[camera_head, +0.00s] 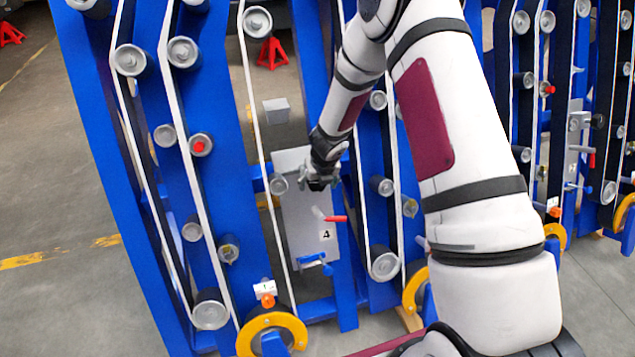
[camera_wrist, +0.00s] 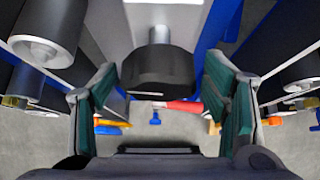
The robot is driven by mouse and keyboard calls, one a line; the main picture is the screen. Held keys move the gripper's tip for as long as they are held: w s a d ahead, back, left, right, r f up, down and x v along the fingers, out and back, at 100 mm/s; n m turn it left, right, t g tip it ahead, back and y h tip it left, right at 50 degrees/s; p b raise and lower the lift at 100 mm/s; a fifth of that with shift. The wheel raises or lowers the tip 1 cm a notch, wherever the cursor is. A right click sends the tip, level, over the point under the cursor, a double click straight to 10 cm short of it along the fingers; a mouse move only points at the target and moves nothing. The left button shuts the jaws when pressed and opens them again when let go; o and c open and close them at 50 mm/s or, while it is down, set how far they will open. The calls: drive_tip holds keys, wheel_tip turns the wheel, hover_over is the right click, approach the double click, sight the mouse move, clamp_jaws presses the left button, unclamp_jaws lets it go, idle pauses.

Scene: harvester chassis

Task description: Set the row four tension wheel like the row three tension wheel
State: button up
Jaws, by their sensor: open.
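A pale panel (camera_head: 300,160) with the label 4 (camera_head: 326,234) stands between blue uprights in the head view. My gripper (camera_head: 318,182) is in front of its upper part. In the wrist view a dark, blocky wheel or knob (camera_wrist: 158,70) on a silver shaft (camera_wrist: 159,35) sits between my two green-padded fingers. I take it for the row four tension wheel. The fingers are open, with a gap showing on each side of it. In the head view my gripper hides this wheel. I cannot pick out the row three wheel by any readable label.
A red-handled lever (camera_head: 335,218) and a blue handle (camera_head: 314,262) are lower on the panel. Rollers and white belts flank it, with a roller (camera_head: 278,184) close on the left. A similar panel (camera_head: 574,140) with a dark knob (camera_head: 597,121) stands at right, its row unreadable.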

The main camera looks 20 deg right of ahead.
drive_tip(key=c, duration=1.2)
drive_tip(key=shift+o, duration=0.2)
drive_tip(key=shift+b, duration=0.4)
drive_tip(key=shift+w+d+f+m+y+b, duration=0.15)
drive_tip(key=shift+m+y+b, duration=0.25)
drive_tip(key=shift+b, duration=0.5)
drive_tip(key=m+y+b, duration=0.1)
drive_tip(key=b, duration=0.3)
drive_tip(key=shift+f+m, duration=0.15)
drive_tip(key=shift+m, duration=0.15)
drive_tip(key=m+t+y+b, duration=0.1)
drive_tip(key=m+y+b, duration=0.2)
drive_tip(key=b, duration=0.2)
drive_tip(key=shift+b, duration=0.3)
drive_tip(key=m+t+y+b, duration=0.1)
drive_tip(key=m+y+b, duration=0.1)
drive_tip(key=m+b, duration=0.1)
drive_tip(key=shift+m+t+y, duration=0.3)
drive_tip(key=shift+m+t, duration=0.1)
drive_tip(key=shift+m, duration=0.2)
drive_tip(key=shift+r+m+t+y+b, duration=0.15)
drive_tip(key=shift+m+t+y+b, duration=0.2)
drive_tip(key=shift+m+t+b, duration=0.5)
drive_tip(key=shift+r+m+t+y+b, duration=0.1)
drive_tip(key=shift+m+t+y+b, duration=0.35)
drive_tip(key=shift+m, duration=0.7)
